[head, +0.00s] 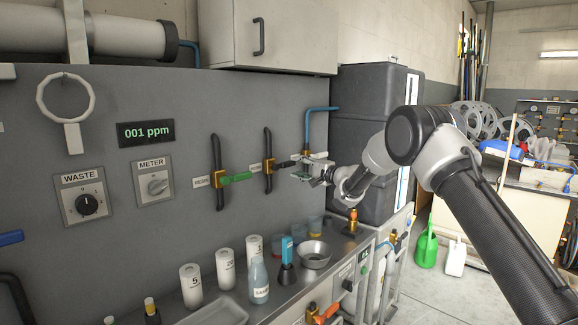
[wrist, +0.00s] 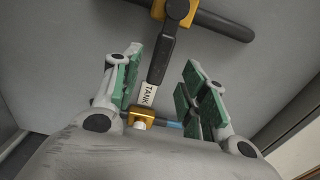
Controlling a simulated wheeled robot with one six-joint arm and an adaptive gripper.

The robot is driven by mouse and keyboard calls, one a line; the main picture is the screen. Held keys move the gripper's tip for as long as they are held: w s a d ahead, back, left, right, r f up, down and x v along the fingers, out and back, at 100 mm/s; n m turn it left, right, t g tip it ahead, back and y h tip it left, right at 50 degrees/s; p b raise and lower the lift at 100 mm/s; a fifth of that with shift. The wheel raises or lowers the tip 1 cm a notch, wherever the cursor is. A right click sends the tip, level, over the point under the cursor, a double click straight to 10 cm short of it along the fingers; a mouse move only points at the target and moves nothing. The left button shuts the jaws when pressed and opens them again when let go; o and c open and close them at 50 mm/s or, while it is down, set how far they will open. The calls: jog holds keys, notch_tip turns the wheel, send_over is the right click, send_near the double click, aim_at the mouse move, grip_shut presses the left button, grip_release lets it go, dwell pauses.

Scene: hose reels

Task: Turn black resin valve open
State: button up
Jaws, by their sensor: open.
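The valve with the black lever sits on the grey panel; its lever (head: 285,164) points right, across the upright black pipe with a brass body (head: 268,166). In the wrist view the black lever (wrist: 161,55) runs from its brass body (wrist: 176,11) toward my gripper. My gripper (wrist: 164,65) is open, with green pads on both sides of the lever; I cannot tell if either touches it. In the head view my gripper (head: 306,168) is at the lever's right end. A white label (wrist: 148,95) reading TANK shows below the lever's end. A green-levered valve (head: 236,178) beside it is labelled RESIN.
A metal bowl (head: 314,254), a bottle (head: 259,280) and white cylinders (head: 226,269) stand on the counter below. A blue pipe (head: 307,124) rises close behind my gripper. A dark cabinet (head: 370,85) stands right of the panel.

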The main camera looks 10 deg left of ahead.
aim_at(290, 164)
jog(key=x, duration=0.6)
jog(key=shift+w+a, duration=0.1)
jog(key=shift+a, duration=0.05)
grip_shut()
